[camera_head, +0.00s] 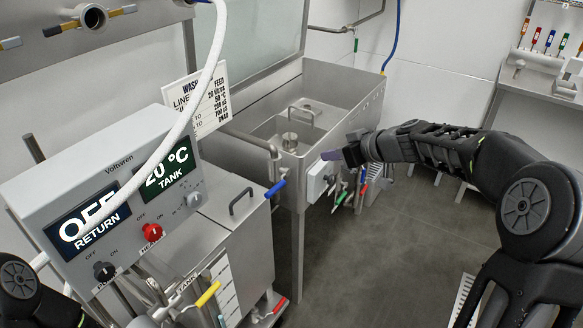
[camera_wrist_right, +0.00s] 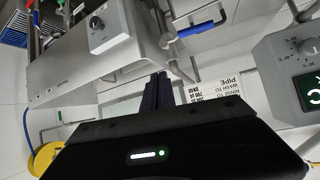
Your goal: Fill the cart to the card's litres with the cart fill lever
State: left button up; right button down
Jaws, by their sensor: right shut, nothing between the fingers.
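A white card (camera_head: 203,100) with black lines reading WASH, LINE and litres stands behind the control box; part of its text is hidden by the white hose. A blue-handled lever (camera_head: 275,188) sits on the pipe at the front of the steel sink; it also shows in the wrist view (camera_wrist_right: 203,27). A yellow-handled lever (camera_head: 208,294) and a red-handled one (camera_head: 280,305) are low at the front. I cannot tell which is the cart fill lever. My right gripper (camera_head: 331,155) is shut and empty, in front of the sink, apart from the blue lever. My left gripper is out of view.
The control box (camera_head: 110,190) shows OFF RETURN and 20 °C TANK, with a red knob (camera_head: 152,232). A steel lidded tank (camera_head: 225,205) stands beside it. A white box with a dial (camera_head: 318,180) and several coloured handles are near my right gripper. The floor (camera_head: 385,260) is clear.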

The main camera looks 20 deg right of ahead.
aim_at(282, 183)
jog(key=s+a+n+g+y, duration=0.2)
jog(key=s+a+n+y, duration=0.1)
jog(key=a, duration=0.3)
jog(key=p+x, duration=0.1)
jog(key=x, duration=0.2)
jog(key=f+p+x, duration=0.1)
jog(key=x, duration=0.3)
jog(key=d+p+x, duration=0.1)
jog(key=x, duration=0.3)
jog(key=shift+a+f, duration=0.1)
jog(key=shift+f, duration=0.3)
jog(key=shift+f+p, duration=0.3)
jog(key=shift+f, duration=0.1)
jog(key=shift+a, duration=0.1)
jog(key=shift+f, duration=0.1)
